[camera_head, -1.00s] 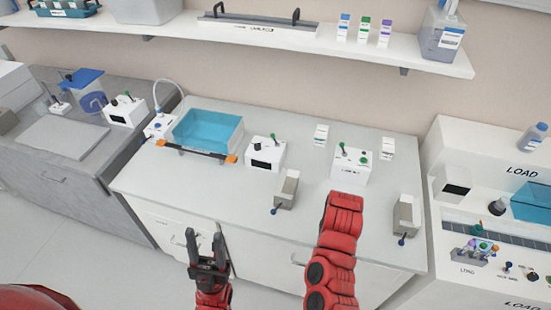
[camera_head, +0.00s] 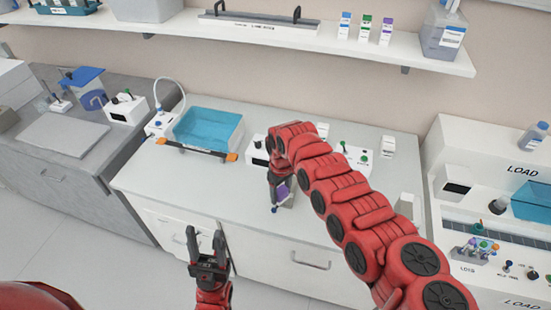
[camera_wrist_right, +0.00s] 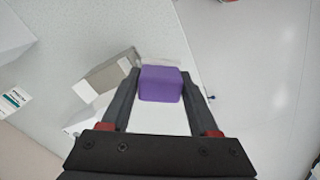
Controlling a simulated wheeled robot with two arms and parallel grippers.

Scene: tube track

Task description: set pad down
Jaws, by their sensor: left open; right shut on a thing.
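A purple pad (camera_wrist_right: 160,84) is held between the fingertips of my right gripper, seen in the right wrist view. In the head view the pad (camera_head: 282,190) shows as a small purple patch under my right gripper (camera_head: 278,180), over the front middle of the white bench. A grey block-shaped device (camera_wrist_right: 107,74) sits just left of the pad in the wrist view; in the head view it is mostly hidden behind the gripper. Whether the pad touches anything below is hard to tell. My left gripper (camera_head: 207,245) is open and empty in front of the bench.
A blue-liquid tray (camera_head: 207,129) stands at the bench's back left. A white control box (camera_head: 258,150) is partly hidden by my arm. Another white box (camera_head: 352,160) and a grey device (camera_head: 409,208) are to the right. The bench's front left (camera_head: 190,180) is clear.

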